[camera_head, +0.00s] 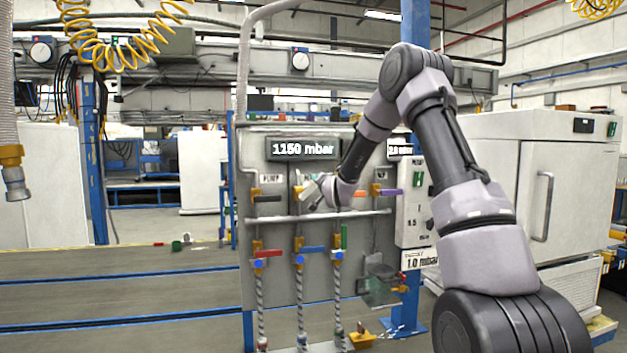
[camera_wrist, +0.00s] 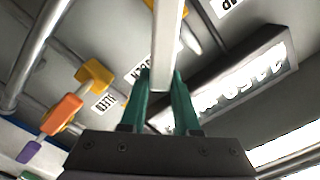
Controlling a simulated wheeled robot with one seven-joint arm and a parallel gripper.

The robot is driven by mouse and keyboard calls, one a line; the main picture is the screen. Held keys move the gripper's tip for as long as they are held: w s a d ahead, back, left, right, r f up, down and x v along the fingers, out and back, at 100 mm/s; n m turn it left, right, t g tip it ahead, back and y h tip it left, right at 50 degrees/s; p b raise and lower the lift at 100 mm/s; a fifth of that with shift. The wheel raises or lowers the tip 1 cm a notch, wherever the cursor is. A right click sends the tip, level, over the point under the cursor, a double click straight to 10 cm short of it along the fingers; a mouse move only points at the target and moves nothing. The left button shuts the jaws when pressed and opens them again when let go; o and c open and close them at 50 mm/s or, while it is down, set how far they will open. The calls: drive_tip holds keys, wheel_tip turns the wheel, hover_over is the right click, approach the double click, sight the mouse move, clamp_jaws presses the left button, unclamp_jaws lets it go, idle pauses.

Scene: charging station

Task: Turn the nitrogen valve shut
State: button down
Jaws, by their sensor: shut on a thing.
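A grey valve panel (camera_head: 250,140) stands upright in the head view. My gripper (camera_head: 314,190) is at its upper valve row, just below the pressure display (camera_head: 303,149), which reads 1150 mbar. In the wrist view, the two green fingers of my gripper (camera_wrist: 164,92) are shut on a white lever (camera_wrist: 165,50), one finger on each side. The lever extends up toward a yellow valve body (camera_wrist: 152,4) at the top edge. I cannot read a nitrogen label; my gripper and wrist hide part of this valve in the head view.
A black-handled valve (camera_head: 267,198) is left of my gripper and a purple-handled valve (camera_head: 390,192) is to the right. A horizontal rail (camera_head: 285,218) crosses just below. Red (camera_head: 268,253), blue (camera_head: 312,249) and green (camera_head: 344,236) handles sit lower.

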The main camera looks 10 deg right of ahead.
drive_tip(key=shift+d+f+m, duration=0.35)
drive_tip(key=shift+f+m, duration=0.6)
drive_tip(key=shift+m, duration=0.5)
drive_tip(key=shift+d+f+m, duration=0.4)
drive_tip(key=shift+f+m, duration=0.55)
drive_tip(key=shift+m, duration=0.55)
drive_tip(key=shift+d+f+m, duration=0.35)
drive_tip(key=shift+f+m, duration=0.6)
drive_tip(key=shift+m, duration=0.5)
drive_tip(key=c, duration=0.6)
unclamp_jaws()
drive_tip(key=shift+c, duration=0.2)
drive_tip(key=s, duration=1)
drive_tip(key=shift+s+d, duration=0.35)
